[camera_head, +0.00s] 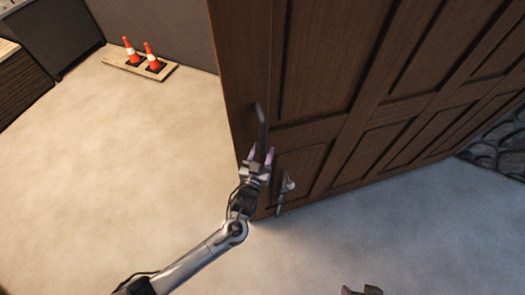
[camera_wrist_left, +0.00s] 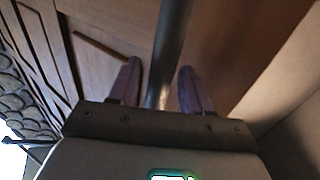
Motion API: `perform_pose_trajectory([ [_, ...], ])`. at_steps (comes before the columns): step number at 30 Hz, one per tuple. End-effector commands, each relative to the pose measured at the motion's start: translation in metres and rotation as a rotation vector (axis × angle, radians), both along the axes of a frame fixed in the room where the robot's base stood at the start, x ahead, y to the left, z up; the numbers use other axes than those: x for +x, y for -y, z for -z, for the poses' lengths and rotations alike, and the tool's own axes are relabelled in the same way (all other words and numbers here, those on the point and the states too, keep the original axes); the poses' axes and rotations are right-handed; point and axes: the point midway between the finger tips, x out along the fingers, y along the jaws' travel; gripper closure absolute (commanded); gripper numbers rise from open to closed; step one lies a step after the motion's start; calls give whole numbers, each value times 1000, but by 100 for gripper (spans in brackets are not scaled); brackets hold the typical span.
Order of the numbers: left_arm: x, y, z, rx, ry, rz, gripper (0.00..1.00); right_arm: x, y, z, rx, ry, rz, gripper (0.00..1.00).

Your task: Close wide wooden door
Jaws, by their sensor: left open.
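The wide wooden door (camera_head: 338,65) is dark brown and panelled. It fills the upper right of the head view, standing at an angle across the floor. A long dark handle bar (camera_head: 262,125) is on its near left edge; it also shows in the left wrist view (camera_wrist_left: 173,40). My left gripper (camera_head: 260,154) is at the lower end of this bar. In the left wrist view its purple fingers (camera_wrist_left: 160,68) are open, one on each side of the bar, with gaps visible. My right gripper (camera_head: 362,291) is barely in view at the bottom edge, its fingers unclear.
A small metal fitting (camera_head: 285,187) sits on the door right of my left gripper. Two orange cones (camera_head: 141,54) stand on a board far back left. A stone wall (camera_head: 500,150) is at the right. The floor left of the door is clear.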

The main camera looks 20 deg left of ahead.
Motion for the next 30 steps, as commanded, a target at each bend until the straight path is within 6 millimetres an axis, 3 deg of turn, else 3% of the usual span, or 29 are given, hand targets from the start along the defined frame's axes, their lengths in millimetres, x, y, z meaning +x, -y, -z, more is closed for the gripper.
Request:
perform_pose_trajectory([
  [10, 2, 0, 0, 0, 0, 0, 53, 0, 0, 0, -2, 0, -2, 31],
  [19, 2, 0, 0, 0, 0, 0, 99, 1, -1, -1, 4, 1, 2, 31],
  [26, 2, 0, 0, 0, 0, 0, 100, 1, -2, -1, 8, 2, 5, 31],
  [30, -8, 11, 3, -1, -1, 4, 100, 1, -2, -2, 9, 1, 5, 31],
])
